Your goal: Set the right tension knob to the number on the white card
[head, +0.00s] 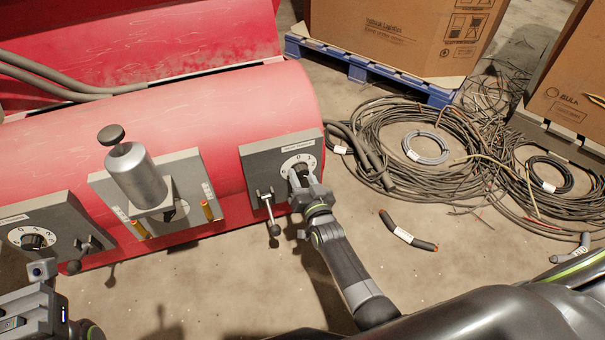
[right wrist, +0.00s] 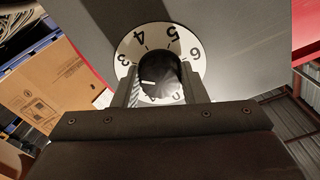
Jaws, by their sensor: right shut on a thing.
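The right tension knob (right wrist: 160,72) is dark and sits in a white dial (right wrist: 127,47) with black digits. In the right wrist view 3, 4, 5 and 6 show at the top; the lower digits are partly hidden by my fingers. A white mark on the knob points left in that view, below the 3. My right gripper (head: 300,180) is shut on this knob, on the grey right panel (head: 262,165). My left gripper (head: 42,268) is near the left dial, partly in view; its jaws are unclear. I cannot make out a white card with a number.
A lever (head: 271,212) hangs just left of my right gripper. The middle panel (head: 108,187) carries a grey cylinder (head: 137,175). The left knob (head: 33,241) is in another dial. Cable coils (head: 440,175) and a cut cable piece (head: 408,232) lie on the floor at right.

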